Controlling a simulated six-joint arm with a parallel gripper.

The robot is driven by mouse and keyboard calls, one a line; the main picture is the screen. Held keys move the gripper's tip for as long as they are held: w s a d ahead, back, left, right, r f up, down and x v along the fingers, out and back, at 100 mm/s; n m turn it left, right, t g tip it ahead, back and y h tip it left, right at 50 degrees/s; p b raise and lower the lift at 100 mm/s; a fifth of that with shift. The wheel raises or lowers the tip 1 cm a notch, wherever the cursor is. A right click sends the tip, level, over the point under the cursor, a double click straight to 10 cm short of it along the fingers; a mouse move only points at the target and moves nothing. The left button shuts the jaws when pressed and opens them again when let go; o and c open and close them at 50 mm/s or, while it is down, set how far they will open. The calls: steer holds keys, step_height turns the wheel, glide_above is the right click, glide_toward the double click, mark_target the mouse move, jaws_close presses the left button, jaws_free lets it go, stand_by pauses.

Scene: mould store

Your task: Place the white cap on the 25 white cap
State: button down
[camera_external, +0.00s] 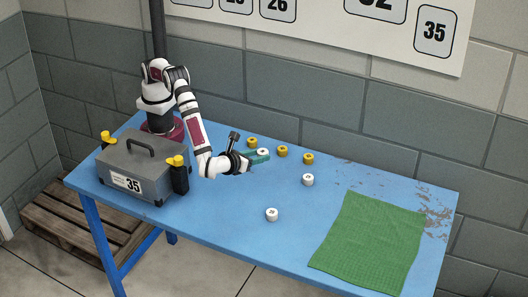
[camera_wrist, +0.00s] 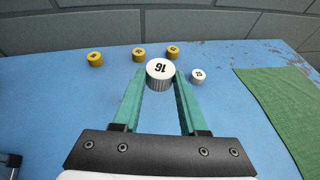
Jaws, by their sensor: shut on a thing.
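My gripper (camera_external: 259,158) has green fingers and is shut on a white cap (camera_external: 263,152), held above the table. In the wrist view this held white cap (camera_wrist: 160,69) sits between the fingertips, its top marked with digits that look like 16. A second white cap (camera_external: 307,179) stands on the table to the right of my gripper; it also shows in the wrist view (camera_wrist: 198,76), its number too small to read surely. A third white cap (camera_external: 272,214) stands nearer the table's front edge, its number unreadable. I do not see it in the wrist view.
Three yellow caps (camera_external: 282,151) stand in a row behind the white ones. A green cloth (camera_external: 370,243) lies at the right of the blue table (camera_external: 225,215). A grey toolbox (camera_external: 143,168) marked 35 stands at the left. The table between front white cap and cloth is clear.

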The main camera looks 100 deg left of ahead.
steer(key=w+r+m+t+h, duration=0.1)
steer(key=w+m+t+h, duration=0.1)
steer(key=w+m+t, duration=0.3)
steer(key=n+g, duration=0.1)
glide_above(309, 170)
steer(key=s, duration=0.2)
steer(key=f, duration=0.6)
steer(key=shift+w+d, duration=0.25)
steer(key=shift+y, duration=0.3)
steer(key=shift+w+a+f, duration=0.1)
steer(key=shift+f, duration=1)
steer(key=shift+w+a+f, duration=0.1)
steer(key=shift+f, duration=0.95)
steer(key=shift+f, duration=0.1)
steer(key=shift+c, duration=2.2)
jaws_free()
